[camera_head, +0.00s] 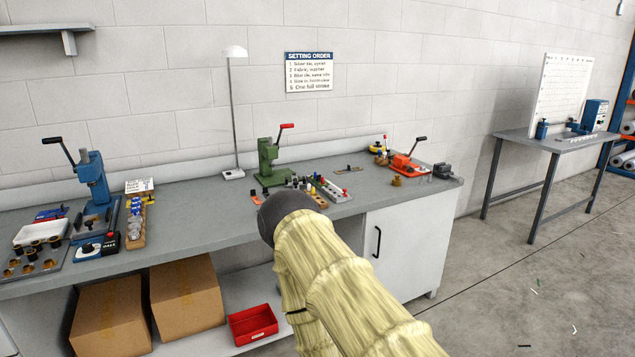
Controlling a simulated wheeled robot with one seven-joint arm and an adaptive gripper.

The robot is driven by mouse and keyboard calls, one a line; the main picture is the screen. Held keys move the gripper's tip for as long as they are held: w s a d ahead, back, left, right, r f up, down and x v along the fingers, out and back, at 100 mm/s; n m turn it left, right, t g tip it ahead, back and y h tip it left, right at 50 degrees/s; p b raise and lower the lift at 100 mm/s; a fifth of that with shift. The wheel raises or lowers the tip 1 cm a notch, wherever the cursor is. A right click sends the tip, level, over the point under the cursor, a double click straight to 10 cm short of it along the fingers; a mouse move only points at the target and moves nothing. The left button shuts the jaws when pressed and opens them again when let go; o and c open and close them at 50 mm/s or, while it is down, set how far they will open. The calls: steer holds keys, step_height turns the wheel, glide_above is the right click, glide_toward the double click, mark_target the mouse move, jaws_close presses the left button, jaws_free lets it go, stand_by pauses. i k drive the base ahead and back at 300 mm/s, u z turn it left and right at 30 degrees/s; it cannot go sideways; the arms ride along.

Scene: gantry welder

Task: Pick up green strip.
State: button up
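A tiny green strip (538,282) lies on the concrete floor at the right, in front of the far side table. It is only a small sliver at this distance. My arm, in a pale yellow sleeve, reaches up from the bottom middle and ends in a dark grey rounded part in front of the workbench. My gripper's fingers do not show, so I cannot see whether they hold anything. The arm's end is far to the left of the green strip and well above the floor.
White scraps (574,330) and a black strip (524,346) lie on the floor nearby. The long workbench (150,250) carries presses and small parts. A side table (555,143) stands at the back right. A red bin (253,324) sits below the bench. The right floor is mostly open.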

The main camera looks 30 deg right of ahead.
mark_target(318, 181)
steer(key=z, duration=0.45)
steer(key=i, duration=0.75)
steer(key=z, duration=0.55)
steer(key=i, duration=1)
steer(key=u, duration=0.25)
